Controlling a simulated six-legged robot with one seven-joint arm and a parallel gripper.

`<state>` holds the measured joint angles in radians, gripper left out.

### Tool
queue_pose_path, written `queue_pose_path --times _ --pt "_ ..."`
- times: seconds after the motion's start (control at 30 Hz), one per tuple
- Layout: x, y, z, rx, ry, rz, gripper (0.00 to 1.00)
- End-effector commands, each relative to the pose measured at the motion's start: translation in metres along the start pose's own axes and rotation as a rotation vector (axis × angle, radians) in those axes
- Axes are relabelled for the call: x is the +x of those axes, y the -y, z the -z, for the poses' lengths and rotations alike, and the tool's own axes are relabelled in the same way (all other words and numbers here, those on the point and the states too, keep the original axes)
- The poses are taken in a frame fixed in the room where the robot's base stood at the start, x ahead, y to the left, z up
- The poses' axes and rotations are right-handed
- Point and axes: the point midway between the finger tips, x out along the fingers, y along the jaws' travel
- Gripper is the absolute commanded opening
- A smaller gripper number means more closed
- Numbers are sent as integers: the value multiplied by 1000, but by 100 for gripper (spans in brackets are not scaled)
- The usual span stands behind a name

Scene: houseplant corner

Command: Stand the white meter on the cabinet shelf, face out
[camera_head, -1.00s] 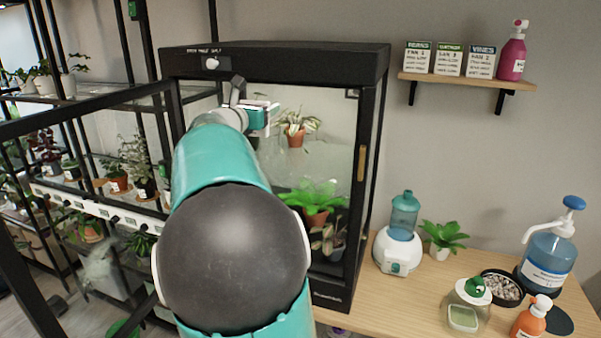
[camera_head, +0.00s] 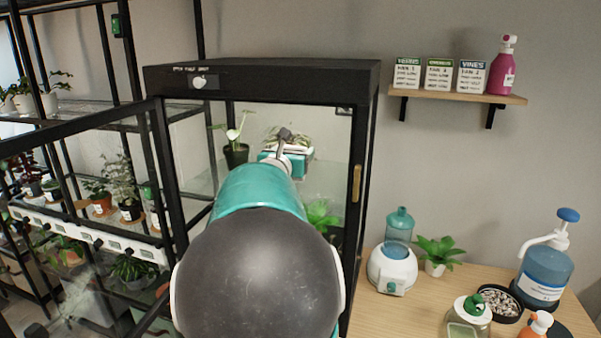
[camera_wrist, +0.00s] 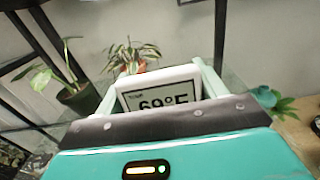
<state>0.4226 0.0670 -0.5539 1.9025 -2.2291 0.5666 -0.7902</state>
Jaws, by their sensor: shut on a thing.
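The white meter (camera_wrist: 160,88) is held between the two pale fingers of my gripper (camera_wrist: 163,78) in the wrist view. Its display faces the wrist camera and reads about 69°F; its lower part is hidden by my gripper body. In the head view my gripper (camera_head: 289,156) is in the upper front of the black glass cabinet (camera_head: 262,76), where the meter is hard to make out. The clear cabinet shelf (camera_head: 203,180) carries a plant in a dark pot (camera_head: 236,156) left of my gripper. I cannot tell whether the meter touches the shelf.
A potted plant (camera_wrist: 128,55) stands behind the meter in the wrist view. A green plant (camera_head: 322,214) sits lower in the cabinet. The glass door (camera_head: 95,190) is swung open to the left. A humidifier (camera_head: 392,268) stands on the table right of the cabinet.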

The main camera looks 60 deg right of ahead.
Motion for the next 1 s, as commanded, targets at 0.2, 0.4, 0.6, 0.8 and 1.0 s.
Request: queue_pose_path --times 0.2,0.4,0.6,0.8,1.0 --pt "6 14 18 -1 1 2 47" --pt "9 17 47 -3 -2 1 47" --pt "9 18 55 2 2 0 47" --pt "9 17 56 1 1 0 47" --pt "9 17 57 1 1 0 92"
